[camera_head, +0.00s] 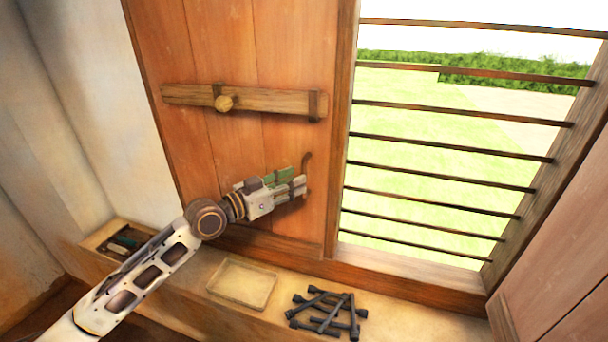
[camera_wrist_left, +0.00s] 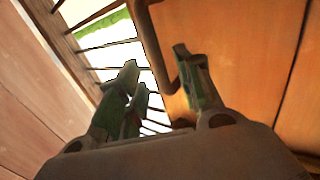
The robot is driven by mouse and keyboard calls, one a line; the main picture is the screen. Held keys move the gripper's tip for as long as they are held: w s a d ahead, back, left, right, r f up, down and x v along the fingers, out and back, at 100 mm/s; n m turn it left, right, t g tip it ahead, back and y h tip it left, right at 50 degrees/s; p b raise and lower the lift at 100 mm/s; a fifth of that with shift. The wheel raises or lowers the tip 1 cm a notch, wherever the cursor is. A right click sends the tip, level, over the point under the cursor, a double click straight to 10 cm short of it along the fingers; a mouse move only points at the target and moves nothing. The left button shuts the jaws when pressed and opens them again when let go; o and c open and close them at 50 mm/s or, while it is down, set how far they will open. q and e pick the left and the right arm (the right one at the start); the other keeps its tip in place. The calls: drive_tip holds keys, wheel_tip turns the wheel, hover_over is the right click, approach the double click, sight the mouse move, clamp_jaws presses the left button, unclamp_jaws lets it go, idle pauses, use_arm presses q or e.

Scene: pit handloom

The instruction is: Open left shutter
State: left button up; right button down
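The left shutter (camera_head: 290,60) is an orange-brown plank panel that covers the left part of the window. My left gripper (camera_head: 296,187) is at the lower part of this handle. In the left wrist view, its green-and-grey fingers (camera_wrist_left: 160,80) are apart, with the handle showing between them; contact cannot be told. My right gripper is out of view.
Thin horizontal bars (camera_head: 450,150) cross the uncovered window, with grass outside. Another shutter panel (camera_head: 560,260) stands at the right. On the ledge below are a shallow tray (camera_head: 243,304), several dark rods (camera_head: 325,318) and a small box (camera_head: 92,243) with items.

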use_arm(q)
drive_tip(key=shift+p+x, duration=0.6)
drive_tip(key=shift+x, duration=1.6)
clamp_jaws()
